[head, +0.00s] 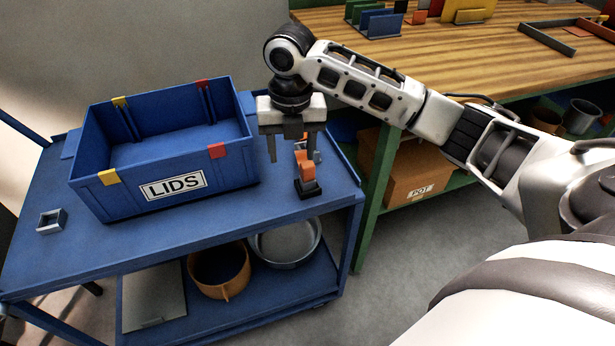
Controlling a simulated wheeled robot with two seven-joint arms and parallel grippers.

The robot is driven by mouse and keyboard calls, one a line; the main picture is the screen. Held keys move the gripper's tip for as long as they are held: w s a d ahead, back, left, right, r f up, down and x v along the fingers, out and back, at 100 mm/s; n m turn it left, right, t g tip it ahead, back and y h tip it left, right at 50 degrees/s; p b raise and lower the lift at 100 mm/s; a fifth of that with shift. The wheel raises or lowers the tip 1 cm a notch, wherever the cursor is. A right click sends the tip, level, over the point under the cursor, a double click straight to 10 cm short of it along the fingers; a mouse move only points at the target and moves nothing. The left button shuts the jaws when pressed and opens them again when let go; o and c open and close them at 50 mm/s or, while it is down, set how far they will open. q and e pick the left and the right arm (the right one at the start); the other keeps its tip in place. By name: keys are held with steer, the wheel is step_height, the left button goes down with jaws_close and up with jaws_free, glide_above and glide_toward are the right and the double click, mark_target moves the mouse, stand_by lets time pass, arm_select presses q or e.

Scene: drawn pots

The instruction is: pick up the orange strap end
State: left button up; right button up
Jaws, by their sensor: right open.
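The orange strap end (307,171) stands on a small dark base on the right part of the blue cart top, right of the blue crate. My right gripper (292,156) points down just above and beside it, with its fingers apart and nothing seen between them. One finger overlaps the area just behind the orange piece, so I cannot tell whether they touch. A small pale and orange part (301,143) shows behind that finger, partly hidden. My left gripper is not in view.
The blue crate marked LIDS (215,180) stands close left of the gripper, with yellow and red clips on its rim. A small grey square holder (51,221) is at the cart's left. A wooden-topped bench (450,50) is at right. The cart top's front strip is clear.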

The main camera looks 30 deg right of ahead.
mark_target(308, 164)
steer(key=w+d+r+n, duration=0.2)
steer(key=d+r, duration=0.2)
steer(key=r, duration=0.1)
steer(key=shift+n, duration=0.3)
steer(key=f, duration=1.5)
steer(key=shift+s+d+f, duration=0.2)
steer(key=shift+d+f, duration=0.05)
steer(key=shift+d, duration=0.1)
steer(key=c, duration=1.1)
